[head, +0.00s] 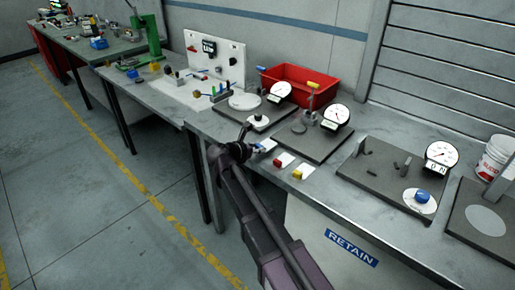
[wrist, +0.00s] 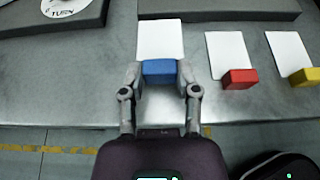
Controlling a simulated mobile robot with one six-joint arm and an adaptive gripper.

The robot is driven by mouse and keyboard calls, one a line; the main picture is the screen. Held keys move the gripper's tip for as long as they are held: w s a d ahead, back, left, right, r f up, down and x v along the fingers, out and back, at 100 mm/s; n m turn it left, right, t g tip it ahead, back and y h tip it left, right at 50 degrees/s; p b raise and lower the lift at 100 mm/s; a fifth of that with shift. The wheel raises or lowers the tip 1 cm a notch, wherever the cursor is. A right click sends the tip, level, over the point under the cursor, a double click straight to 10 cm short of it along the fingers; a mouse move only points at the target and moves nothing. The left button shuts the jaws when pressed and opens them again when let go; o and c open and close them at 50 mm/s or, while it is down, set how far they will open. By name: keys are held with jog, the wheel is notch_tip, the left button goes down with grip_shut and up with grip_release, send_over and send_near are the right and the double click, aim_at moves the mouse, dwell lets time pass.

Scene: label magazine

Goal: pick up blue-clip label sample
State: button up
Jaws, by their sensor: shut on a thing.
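The blue-clip label sample is a white card (wrist: 161,38) with a blue clip (wrist: 159,69) at its near end. My gripper (wrist: 160,76) is shut on the blue clip, one finger on each side, in the wrist view. The card points away from me over the grey bench top; I cannot tell whether it is lifted off the surface. In the head view the blue-clip sample (head: 266,145) shows at the bench's front edge, partly hidden by my gripper (head: 256,150).
A red-clip sample (wrist: 240,78) and a yellow-clip sample (wrist: 305,76) lie to the right along the bench edge. Dark gauge plates (head: 322,146) with dials stand behind. A red bin (head: 300,85) is at the back. A cabinet marked RETAIN (head: 351,249) is below the bench.

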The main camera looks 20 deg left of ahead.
jog(key=s+d+r+p, duration=0.1)
jog(key=s+r+p, duration=0.1)
jog(key=s, duration=1.4)
jog(key=shift+d+r, duration=0.25)
jog(key=shift+r, duration=0.1)
